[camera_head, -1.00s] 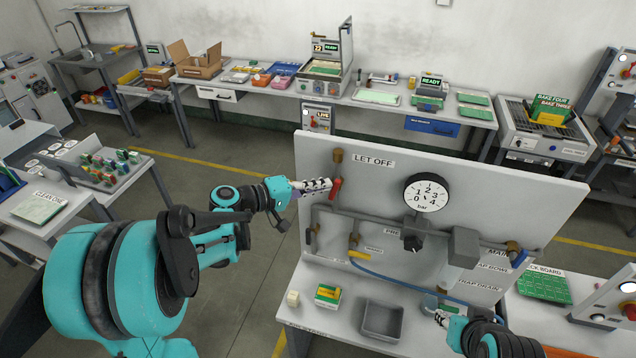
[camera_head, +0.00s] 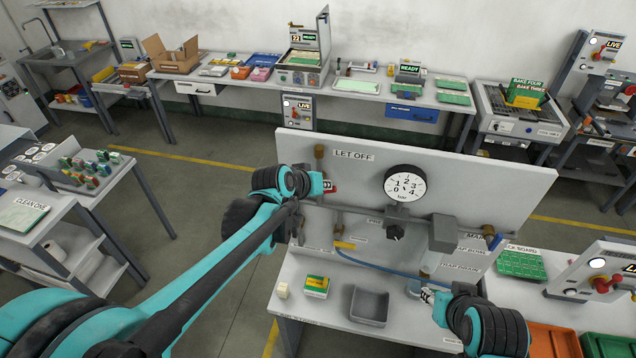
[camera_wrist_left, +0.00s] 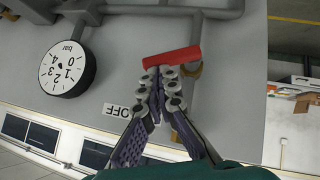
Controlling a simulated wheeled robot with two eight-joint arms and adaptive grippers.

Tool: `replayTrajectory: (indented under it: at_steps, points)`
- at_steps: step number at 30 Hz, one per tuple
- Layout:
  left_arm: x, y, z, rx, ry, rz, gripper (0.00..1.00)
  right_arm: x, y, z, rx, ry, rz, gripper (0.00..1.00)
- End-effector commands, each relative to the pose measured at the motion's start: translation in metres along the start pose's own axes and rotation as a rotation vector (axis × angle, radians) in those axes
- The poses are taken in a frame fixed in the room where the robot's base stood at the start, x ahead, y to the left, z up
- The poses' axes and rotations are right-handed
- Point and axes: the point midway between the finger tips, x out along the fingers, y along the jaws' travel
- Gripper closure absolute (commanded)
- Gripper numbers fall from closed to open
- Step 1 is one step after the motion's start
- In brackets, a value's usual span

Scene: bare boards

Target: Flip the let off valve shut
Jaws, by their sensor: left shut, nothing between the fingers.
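The let off valve's red handle (camera_head: 332,187) is on the upper left of the white panel, below the LET OFF label (camera_head: 353,155); my left gripper partly hides it in the head view. In the left wrist view the red handle (camera_wrist_left: 172,57) lies crosswise to its grey pipe, pointing toward the gauge side. My left gripper (camera_wrist_left: 163,78) is shut and empty, its fingertips right at the handle's edge; whether they touch is hard to tell. My right gripper (camera_head: 428,294) is low at the panel's right, its finger state too small to tell.
A pressure gauge (camera_head: 405,184) sits right of the handle. Pipes, a black knob (camera_head: 395,232), a yellow lever (camera_head: 345,245) and a blue hose (camera_head: 380,264) lie below. A grey bin (camera_head: 369,306) and a green-yellow box (camera_head: 316,286) stand on the bench.

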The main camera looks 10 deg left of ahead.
Motion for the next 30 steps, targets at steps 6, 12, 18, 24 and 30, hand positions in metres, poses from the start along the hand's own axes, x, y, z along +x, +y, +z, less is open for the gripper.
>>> replayTrajectory:
  at_steps: [6,12,18,24,30]
  points:
    - [0.007,0.003,0.007,-0.007,0.001,0.003,1.0,0.007,0.0,0.005,0.0,0.0,0.0,0.66]
    - [0.01,0.005,0.01,-0.007,0.0,0.003,1.0,0.012,0.0,0.009,0.0,0.0,0.0,0.66]
    - [0.012,0.006,0.012,-0.007,0.0,0.003,1.0,0.015,0.0,0.01,0.0,0.0,0.0,0.66]
    - [0.013,0.006,0.013,-0.008,0.0,0.003,1.0,0.015,0.0,0.011,0.0,0.0,0.0,0.66]
    - [0.013,0.006,0.013,-0.008,-0.001,0.003,1.0,0.015,0.0,0.011,0.0,0.0,0.0,0.66]
